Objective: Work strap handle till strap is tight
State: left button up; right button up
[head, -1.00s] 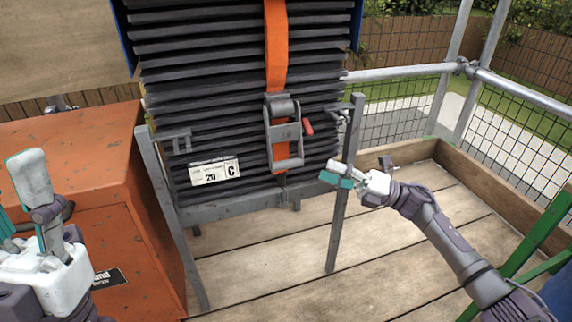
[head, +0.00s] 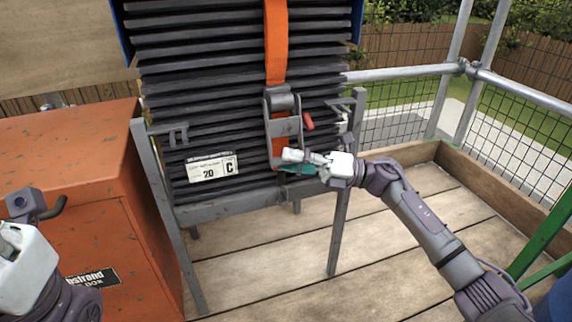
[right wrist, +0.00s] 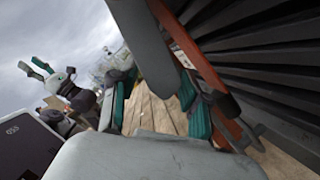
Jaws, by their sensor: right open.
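The orange strap (head: 276,45) runs down the front of a stack of dark tiles (head: 200,95). Its grey ratchet handle (head: 284,128) hangs down, with a red lever (head: 308,122) beside it. My right gripper (head: 299,162) is open at the handle's lower end, one finger above the other; whether it touches is unclear. In the right wrist view, the orange strap (right wrist: 232,128) passes by the teal finger pads, and a grey bar (right wrist: 147,55) fills the upper middle. My left gripper (head: 22,215) is at the left edge, partly cut off, its jaws unclear.
An orange box (head: 75,165) stands left of the stack. A grey metal stand (head: 240,205) holds the tiles, with an upright post near my right gripper. Mesh guardrails (head: 415,72) close off the right. The plank floor (head: 400,230) is clear in front.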

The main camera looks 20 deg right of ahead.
jog(key=shift+w+a+r, duration=0.15)
jog(key=shift+a, duration=0.45)
grip_shut()
